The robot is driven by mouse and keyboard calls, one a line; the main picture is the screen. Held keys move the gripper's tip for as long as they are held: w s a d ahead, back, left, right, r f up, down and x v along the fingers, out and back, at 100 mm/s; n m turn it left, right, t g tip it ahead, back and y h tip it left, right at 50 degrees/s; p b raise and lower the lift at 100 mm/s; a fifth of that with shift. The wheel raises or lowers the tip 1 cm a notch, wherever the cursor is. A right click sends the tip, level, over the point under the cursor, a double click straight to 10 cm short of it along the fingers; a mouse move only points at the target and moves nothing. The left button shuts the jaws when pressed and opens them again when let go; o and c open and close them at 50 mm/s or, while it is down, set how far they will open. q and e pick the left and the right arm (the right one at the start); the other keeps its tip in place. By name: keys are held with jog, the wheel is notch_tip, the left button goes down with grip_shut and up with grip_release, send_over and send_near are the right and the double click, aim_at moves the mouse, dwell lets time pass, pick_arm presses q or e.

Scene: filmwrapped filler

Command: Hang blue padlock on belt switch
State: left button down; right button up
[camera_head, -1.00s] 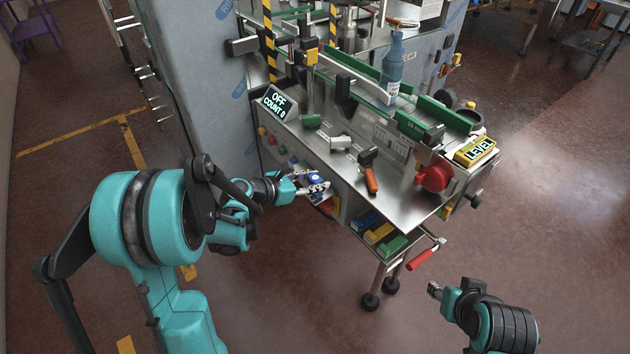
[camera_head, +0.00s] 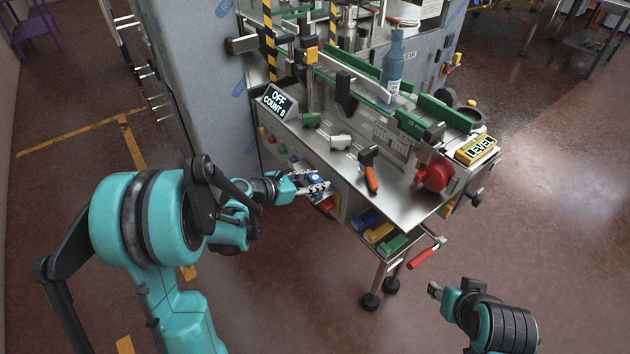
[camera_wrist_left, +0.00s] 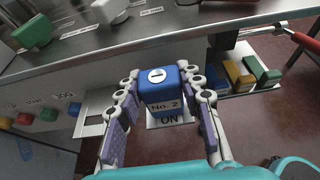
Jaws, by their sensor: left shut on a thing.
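The blue padlock (camera_wrist_left: 160,87) marked "No. 2" is between the two fingers of my left gripper (camera_wrist_left: 163,112) in the left wrist view, its keyhole face toward the camera. My left gripper (camera_head: 318,186) is shut on it at the machine's front panel. A plate reading "ON" (camera_wrist_left: 169,120) shows just behind the padlock; the padlock hides the rest of the switch there. I cannot tell whether its shackle is through anything. My right gripper (camera_head: 435,289) is at the lower right, away from the machine; its jaw opening is too small to judge.
The steel tabletop edge (camera_wrist_left: 150,42) runs just above the padlock. Blue, yellow and green blocks (camera_head: 378,232) sit on a low shelf to its right. A red-handled crank (camera_head: 420,258) sticks out at the corner. Coloured buttons (camera_wrist_left: 40,114) are left of the gripper.

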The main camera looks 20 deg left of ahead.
pick_arm(q)
jog(key=c, duration=0.9)
grip_release()
jog(key=shift+f, duration=0.15)
jog(key=v, duration=1.2)
jog(key=s+d+f+m+g+y, duration=0.1)
jog(key=s+d+m+g+y, duration=0.25)
jog(key=s+d+m, duration=0.6)
jog(key=s+a+m+y, duration=0.2)
jog(key=s+m+y, duration=0.3)
jog(key=m, duration=1.4)
jog(key=shift+s+a+f, duration=0.15)
jog(key=shift+s+a, duration=0.2)
jog(key=shift+s, duration=0.85)
